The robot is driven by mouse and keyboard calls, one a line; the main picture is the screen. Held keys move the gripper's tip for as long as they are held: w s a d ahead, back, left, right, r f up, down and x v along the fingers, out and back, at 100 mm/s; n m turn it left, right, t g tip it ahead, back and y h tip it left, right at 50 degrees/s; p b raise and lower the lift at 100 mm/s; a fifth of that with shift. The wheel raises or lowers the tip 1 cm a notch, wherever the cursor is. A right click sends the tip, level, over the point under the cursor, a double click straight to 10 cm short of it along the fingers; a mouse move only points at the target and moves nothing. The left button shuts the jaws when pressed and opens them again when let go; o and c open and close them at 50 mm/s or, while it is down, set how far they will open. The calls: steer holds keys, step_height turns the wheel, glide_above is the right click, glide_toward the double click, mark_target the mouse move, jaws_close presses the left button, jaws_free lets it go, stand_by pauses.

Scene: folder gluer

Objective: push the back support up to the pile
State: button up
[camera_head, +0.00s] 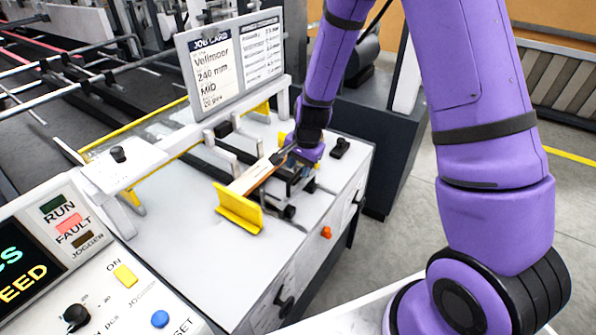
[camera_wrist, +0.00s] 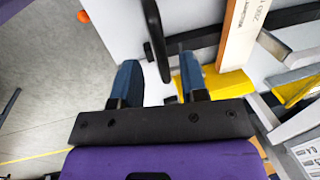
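The pile (camera_head: 252,177) is a narrow stack of flat cartons with a pale printed top and orange-brown side, lying on the white feeder table; it also shows in the wrist view (camera_wrist: 243,32). A yellow angled plate (camera_head: 239,208) stands at its near end. Beside the pile is a dark bracket with black bars and knobs (camera_head: 289,211), seemingly the back support, partly hidden by my gripper. My gripper (camera_wrist: 161,78) is open, its blue fingers apart. A slim black upright (camera_wrist: 155,38) of the bracket lies ahead of and partly between them; contact cannot be told.
A job card board (camera_head: 233,62) stands behind the pile. A white arm with a black knob (camera_head: 118,155) is at left. A control panel (camera_head: 95,265) fills the near left. An orange knob (camera_head: 326,232) is on the table's side. Bare table lies left of the yellow plate.

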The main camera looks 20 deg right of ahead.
steer(key=shift+w+a+f, duration=0.1)
steer(key=shift+f, duration=0.5)
steer(key=shift+w+a+f, duration=0.1)
steer(key=shift+f, duration=0.5)
jaws_close()
steer(key=w+a, duration=0.1)
steer(key=w, duration=0.1)
steer(key=w+a, duration=0.2)
steer(key=shift+w, duration=0.1)
jaws_free()
steer(key=shift+r, duration=0.1)
